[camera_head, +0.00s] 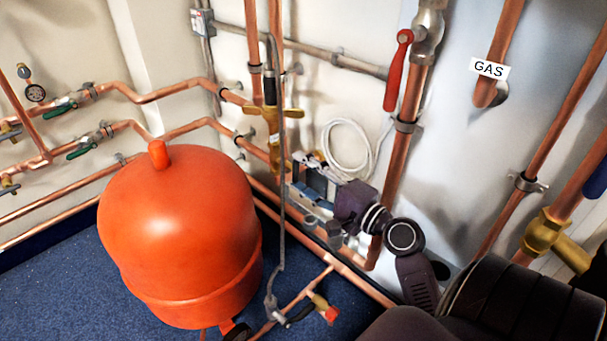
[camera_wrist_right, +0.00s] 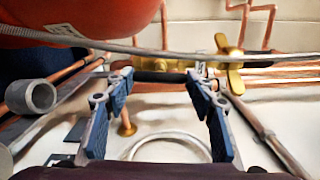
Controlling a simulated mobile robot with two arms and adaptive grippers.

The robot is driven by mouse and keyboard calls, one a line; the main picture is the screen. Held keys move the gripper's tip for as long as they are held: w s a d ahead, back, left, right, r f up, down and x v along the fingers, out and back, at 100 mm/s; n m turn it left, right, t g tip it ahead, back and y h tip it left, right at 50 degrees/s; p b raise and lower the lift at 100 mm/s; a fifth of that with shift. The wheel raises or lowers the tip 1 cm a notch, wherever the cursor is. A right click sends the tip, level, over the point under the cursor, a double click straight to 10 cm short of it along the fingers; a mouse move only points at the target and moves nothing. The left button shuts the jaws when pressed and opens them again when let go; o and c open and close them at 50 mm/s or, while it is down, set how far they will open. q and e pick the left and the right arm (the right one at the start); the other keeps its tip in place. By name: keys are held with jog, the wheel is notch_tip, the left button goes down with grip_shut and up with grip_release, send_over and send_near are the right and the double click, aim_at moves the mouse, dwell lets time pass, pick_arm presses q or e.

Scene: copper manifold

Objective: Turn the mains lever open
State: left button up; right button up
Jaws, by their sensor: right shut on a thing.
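My right gripper (camera_head: 296,165) is at the wall pipework, right of the orange tank. In the right wrist view, its blue-padded fingers (camera_wrist_right: 160,78) stand apart, with a dark bar (camera_wrist_right: 160,77) between their tips. This bar lies in line with a brass valve that has a butterfly handle (camera_wrist_right: 234,65). I take the bar for the mains lever, though its outline is partly hidden by the fingers. The same brass butterfly handle (camera_head: 272,113) shows in the head view, just above the gripper. My left gripper is not in view.
The orange tank (camera_head: 180,235) stands close on the left. A thin grey hose (camera_head: 282,200) hangs in front of the valve pipe. A red lever (camera_head: 397,75) hangs on a pipe further right. A white cable coil (camera_head: 345,150) lies behind the gripper. Blue floor (camera_head: 60,275) is clear at lower left.

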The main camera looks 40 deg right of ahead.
jog(key=shift+a+f+n, duration=0.1)
jog(key=shift+n, duration=0.6)
jog(key=o, duration=1.2)
jog(key=shift+c, duration=0.2)
jog(key=s, duration=0.8)
jog(key=s+d, duration=0.1)
jog(key=s, duration=0.3)
